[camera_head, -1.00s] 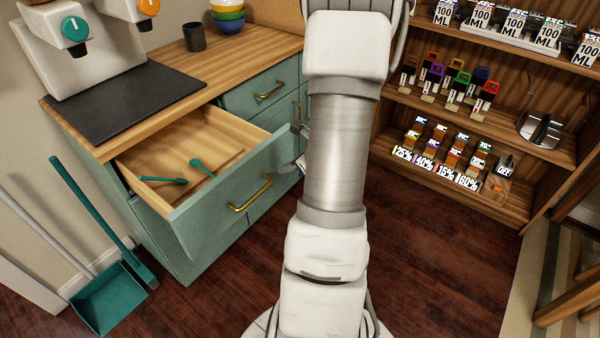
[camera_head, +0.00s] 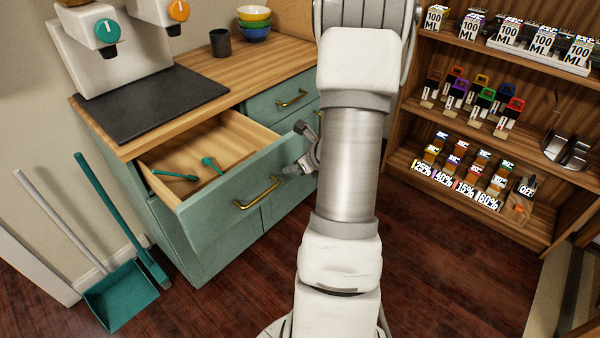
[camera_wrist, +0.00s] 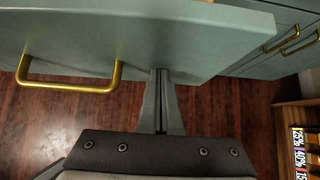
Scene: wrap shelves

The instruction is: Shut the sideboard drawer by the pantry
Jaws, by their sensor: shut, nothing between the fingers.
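The sideboard (camera_head: 176,246) is green with a wooden top, at the left of the head view. Its open drawer (camera_head: 240,180) sticks out towards me and has a brass handle (camera_head: 257,194); two teal utensils (camera_head: 190,172) lie inside. In the wrist view the drawer front (camera_wrist: 190,42) spans the top, with its handle (camera_wrist: 70,84) at the left. My gripper (camera_wrist: 161,78) is shut and empty, its fingertips at the drawer front, right of the handle. Contact is hard to tell. In the head view my arm mostly hides the gripper.
Shelves (camera_head: 470,133) with boxes and small bottles stand at the right. A teal dustpan (camera_head: 120,294) and a brush lean at the left. A coffee machine (camera_head: 110,45), a cup (camera_head: 220,42) and bowls (camera_head: 254,24) stand on the sideboard. The dark wood floor (camera_head: 440,270) is clear.

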